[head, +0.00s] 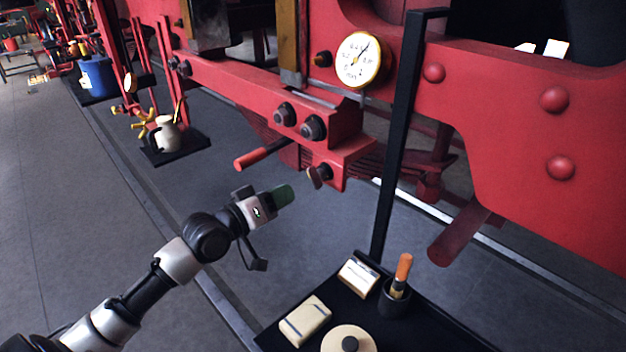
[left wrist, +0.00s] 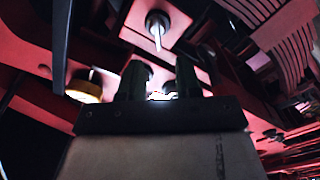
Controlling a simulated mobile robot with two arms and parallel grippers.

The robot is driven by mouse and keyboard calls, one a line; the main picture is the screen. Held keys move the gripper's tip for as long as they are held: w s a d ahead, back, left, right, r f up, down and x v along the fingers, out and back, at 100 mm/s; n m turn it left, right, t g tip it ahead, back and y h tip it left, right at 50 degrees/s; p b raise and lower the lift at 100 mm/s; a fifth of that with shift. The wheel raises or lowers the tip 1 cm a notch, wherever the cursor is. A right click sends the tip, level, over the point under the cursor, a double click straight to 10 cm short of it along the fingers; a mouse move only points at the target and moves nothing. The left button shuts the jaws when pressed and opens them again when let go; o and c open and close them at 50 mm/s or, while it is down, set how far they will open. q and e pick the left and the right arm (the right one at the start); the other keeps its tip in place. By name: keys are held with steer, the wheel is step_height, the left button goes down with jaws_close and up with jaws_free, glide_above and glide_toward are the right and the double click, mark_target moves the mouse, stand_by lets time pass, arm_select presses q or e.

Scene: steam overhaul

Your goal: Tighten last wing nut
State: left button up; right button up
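A small brownish wing nut (head: 314,178) sits at a dark round boss on the lower end of the red beam in the head view. In the left wrist view, a dark round boss with a pale stud or wing (left wrist: 158,28) shows on a red face beyond the fingers; it may be the same fitting. My left gripper (head: 283,195) is just left of and below the wing nut, apart from it. In the left wrist view its two dark fingers (left wrist: 160,82) stand apart with a gap and nothing held between them. My right gripper is not in view.
A white pressure gauge (head: 358,60) and a red bar handle (head: 263,154) are above the gripper. A black post (head: 396,140) rises from a black tray (head: 440,325) holding boxes and an orange-handled tool (head: 402,270).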

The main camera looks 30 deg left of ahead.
mark_target(311, 180)
arm_select(q)
steer(key=p+x, duration=0.1)
steer(key=x, duration=0.7)
steer(key=shift+w+d+p, duration=0.3)
steer(key=shift+p, duration=0.05)
steer(key=shift+c, duration=0.3)
jaws_close()
